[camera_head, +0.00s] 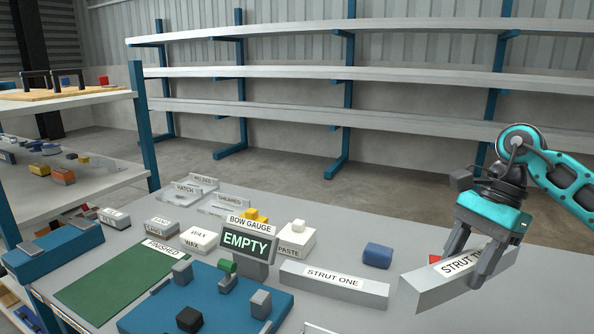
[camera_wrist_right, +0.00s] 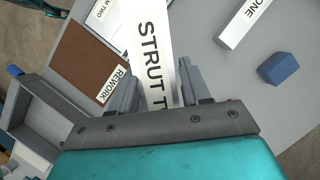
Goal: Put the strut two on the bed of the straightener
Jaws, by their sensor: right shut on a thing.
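Strut two, a light grey bar with a white "STRUT T…" label (camera_head: 440,284), is at the right of the head view. My right gripper (camera_head: 472,268) is shut on it, with one finger on each side; a finger hides the end of its label. The strut also fills the middle of the wrist view (camera_wrist_right: 157,52), between the fingers (camera_wrist_right: 157,92). I cannot tell whether it touches the table. I see no label naming the straightener, so I cannot tell which thing it is. My left gripper is not in view.
Strut one (camera_head: 333,284) lies left of strut two, with a blue block (camera_head: 377,255) behind it. A blue plate with several blocks (camera_head: 150,318) stands before the "EMPTY" display (camera_head: 247,243). A brown rework mat (camera_wrist_right: 80,62) and a grey trough-like fixture (camera_wrist_right: 38,108) show in the wrist view.

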